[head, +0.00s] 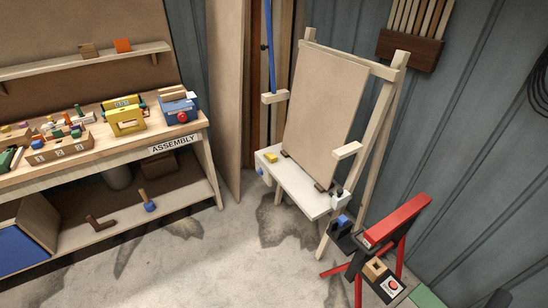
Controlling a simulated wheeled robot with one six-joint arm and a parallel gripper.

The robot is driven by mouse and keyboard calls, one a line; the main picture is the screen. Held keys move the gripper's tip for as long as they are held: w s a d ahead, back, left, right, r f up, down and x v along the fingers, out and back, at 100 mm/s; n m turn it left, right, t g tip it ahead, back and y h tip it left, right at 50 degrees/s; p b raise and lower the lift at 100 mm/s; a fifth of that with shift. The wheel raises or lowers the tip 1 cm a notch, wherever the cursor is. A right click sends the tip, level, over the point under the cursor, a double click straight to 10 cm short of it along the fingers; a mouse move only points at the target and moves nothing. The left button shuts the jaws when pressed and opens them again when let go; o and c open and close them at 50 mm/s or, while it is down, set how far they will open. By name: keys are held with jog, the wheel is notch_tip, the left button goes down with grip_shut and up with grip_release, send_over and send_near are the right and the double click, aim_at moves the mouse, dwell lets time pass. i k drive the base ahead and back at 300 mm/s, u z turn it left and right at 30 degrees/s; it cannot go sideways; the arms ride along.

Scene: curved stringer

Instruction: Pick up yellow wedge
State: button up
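A small yellow block (270,157), which may be the yellow wedge, lies near the left end of the white tray (300,190) of the wooden easel. It is too small to tell whether it is wedge-shaped. A larger yellow box-like piece (126,118) stands on the assembly bench at left, and smaller yellow bits sit among the clutter there. I cannot make out my gripper in the head view.
The easel holds a large tan board (325,105). A red stand with splayed legs (397,220) is at its right. The bench (175,138) at left carries several blocks and a blue toolbox-like piece (178,108). Concrete floor (215,260) is open in front.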

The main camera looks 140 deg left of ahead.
aim_at(272, 158)
jog(key=u, duration=5)
jog(key=i, duration=0.8)
jog(key=u, duration=0.6)
jog(key=i, duration=1.4)
jog(key=z, duration=1)
jog(key=i, duration=1.1)
jog(key=z, duration=0.95)
